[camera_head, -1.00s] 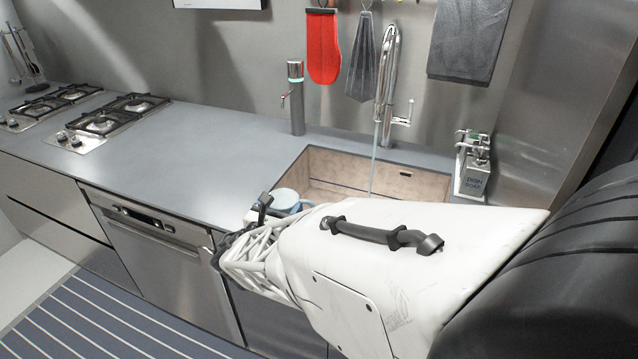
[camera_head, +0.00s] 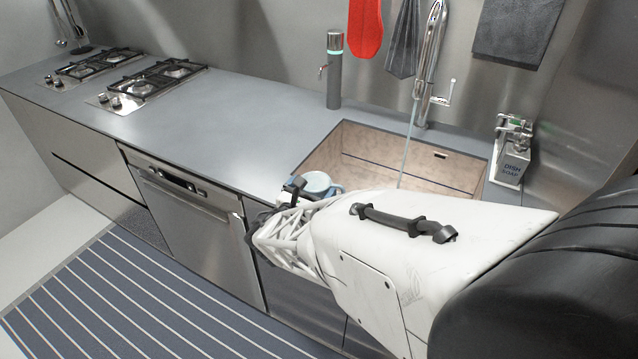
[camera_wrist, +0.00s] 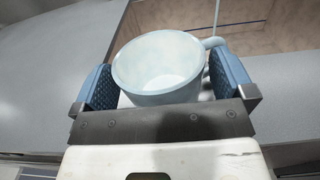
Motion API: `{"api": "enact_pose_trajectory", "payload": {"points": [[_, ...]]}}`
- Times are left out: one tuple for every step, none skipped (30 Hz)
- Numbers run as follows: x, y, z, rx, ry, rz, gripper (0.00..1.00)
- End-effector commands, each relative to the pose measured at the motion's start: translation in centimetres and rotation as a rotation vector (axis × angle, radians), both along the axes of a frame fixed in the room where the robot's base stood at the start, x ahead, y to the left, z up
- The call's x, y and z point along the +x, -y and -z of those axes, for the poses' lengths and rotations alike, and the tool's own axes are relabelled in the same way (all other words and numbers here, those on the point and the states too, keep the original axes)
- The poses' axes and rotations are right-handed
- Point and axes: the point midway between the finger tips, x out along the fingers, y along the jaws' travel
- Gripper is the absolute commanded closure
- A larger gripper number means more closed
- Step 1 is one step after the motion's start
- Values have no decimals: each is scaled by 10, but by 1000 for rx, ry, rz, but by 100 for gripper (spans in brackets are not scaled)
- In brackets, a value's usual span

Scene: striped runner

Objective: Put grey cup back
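The cup (camera_head: 318,182) is pale blue-grey with a handle. In the wrist view the cup (camera_wrist: 160,70) stands upright between the two blue finger pads of my gripper (camera_wrist: 165,88), its mouth open toward the camera and its handle at the upper right. The pads sit close against both sides, and my gripper looks shut on it. In the head view my gripper (camera_head: 297,188) is at the front edge of the counter by the sink's near left corner. My white forearm hides the lower part of the cup and what is under it.
The sink (camera_head: 385,165) is just behind the cup, with water running from the faucet (camera_head: 429,65). A dish soap bottle (camera_head: 513,158) stands at the right. The grey counter (camera_head: 235,115) is clear left of the sink, up to the gas burners (camera_head: 160,78). A dishwasher (camera_head: 195,235) is below.

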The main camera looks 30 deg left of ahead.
Motion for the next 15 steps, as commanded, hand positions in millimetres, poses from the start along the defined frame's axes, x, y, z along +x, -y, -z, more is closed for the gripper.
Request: {"api": "enact_pose_trajectory", "payload": {"points": [[0,0,0,0,0,0,0],[0,0,0,0,0,0,0],[0,0,0,0,0,0,0],[0,0,0,0,0,0,0],[0,0,0,0,0,0,0],[0,0,0,0,0,0,0],[0,0,0,0,0,0,0],[0,0,-1,0,0,0,0],[0,0,-1,0,0,0,0],[0,0,-2,1,0,0,0],[0,0,-2,1,0,0,0],[0,0,-3,1,0,0,0],[-2,0,-3,0,-1,-1,0],[-4,0,-3,0,-1,-1,0],[-8,-1,-3,0,-1,-1,0]]}}
